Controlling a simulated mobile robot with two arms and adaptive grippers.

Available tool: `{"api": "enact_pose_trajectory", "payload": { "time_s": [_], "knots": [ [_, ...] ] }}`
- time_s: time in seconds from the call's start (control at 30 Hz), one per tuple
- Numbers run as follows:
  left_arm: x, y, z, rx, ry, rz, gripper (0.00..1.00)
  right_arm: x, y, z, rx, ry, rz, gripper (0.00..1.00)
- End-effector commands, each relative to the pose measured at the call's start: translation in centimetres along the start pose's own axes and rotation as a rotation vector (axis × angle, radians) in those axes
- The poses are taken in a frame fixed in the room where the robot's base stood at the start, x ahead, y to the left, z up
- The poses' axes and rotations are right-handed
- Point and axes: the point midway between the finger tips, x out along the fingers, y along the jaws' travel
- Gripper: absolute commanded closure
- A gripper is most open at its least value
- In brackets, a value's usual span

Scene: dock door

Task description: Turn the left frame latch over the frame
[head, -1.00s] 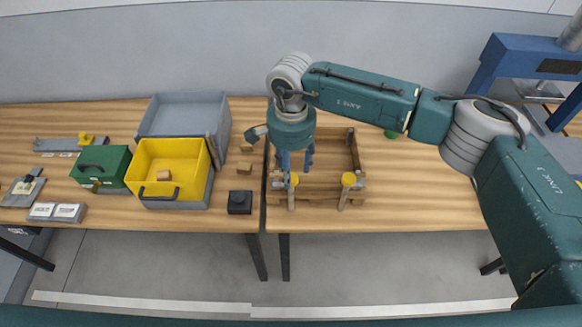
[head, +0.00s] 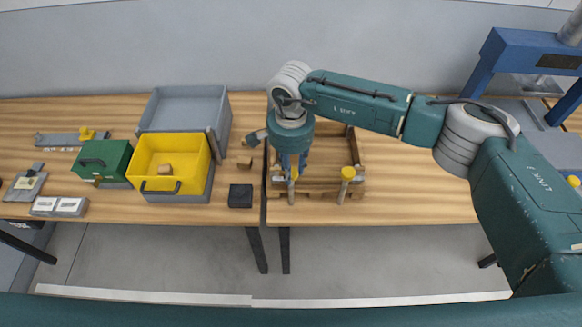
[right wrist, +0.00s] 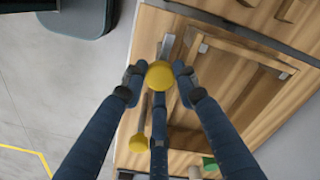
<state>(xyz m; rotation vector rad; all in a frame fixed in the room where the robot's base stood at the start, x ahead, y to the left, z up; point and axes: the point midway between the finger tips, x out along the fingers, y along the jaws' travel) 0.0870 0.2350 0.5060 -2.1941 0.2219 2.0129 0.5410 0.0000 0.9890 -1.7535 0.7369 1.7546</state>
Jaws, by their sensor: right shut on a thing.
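The left frame latch has a round yellow knob (right wrist: 160,75) on a pale shaft (head: 291,192), at the front left of the wooden frame (head: 325,192). My right gripper (head: 292,164) is down over this latch. In the right wrist view, its fingers (right wrist: 157,80) are closed around the yellow knob, with one finger on either side. A second yellow-topped latch (head: 347,173) stands at the front right of the frame, apart from the gripper. Whether the left latch lies over the frame cannot be told. My left gripper is not in view.
Left of the frame are a yellow bin (head: 190,149), a grey box (head: 186,106), a green box (head: 103,160) and a black block (head: 240,195). A blue press (head: 520,60) stands at the far right. The table right of the frame (head: 415,190) is clear.

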Motion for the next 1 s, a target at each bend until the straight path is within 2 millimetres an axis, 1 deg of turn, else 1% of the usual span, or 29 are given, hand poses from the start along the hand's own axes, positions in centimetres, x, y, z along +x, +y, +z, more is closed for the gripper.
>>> {"api": "enact_pose_trajectory", "payload": {
  "time_s": [0.17, 0.37, 0.7, 1.0],
  "knots": [
    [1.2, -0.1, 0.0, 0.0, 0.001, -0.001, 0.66, 0.2, -0.1, -0.1, 0.049, 0.002, -0.002, 0.97],
    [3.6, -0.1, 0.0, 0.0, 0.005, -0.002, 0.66, 0.5, -0.1, -0.1, 0.174, 0.003, -0.004, 0.97],
    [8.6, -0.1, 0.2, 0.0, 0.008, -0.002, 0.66, 0.5, -0.1, -0.1, 0.488, 0.002, -0.006, 0.97],
    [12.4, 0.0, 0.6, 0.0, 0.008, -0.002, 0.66, 0.4, -0.2, -0.1, 0.773, 0.0, -0.007, 0.97]
  ]
}}
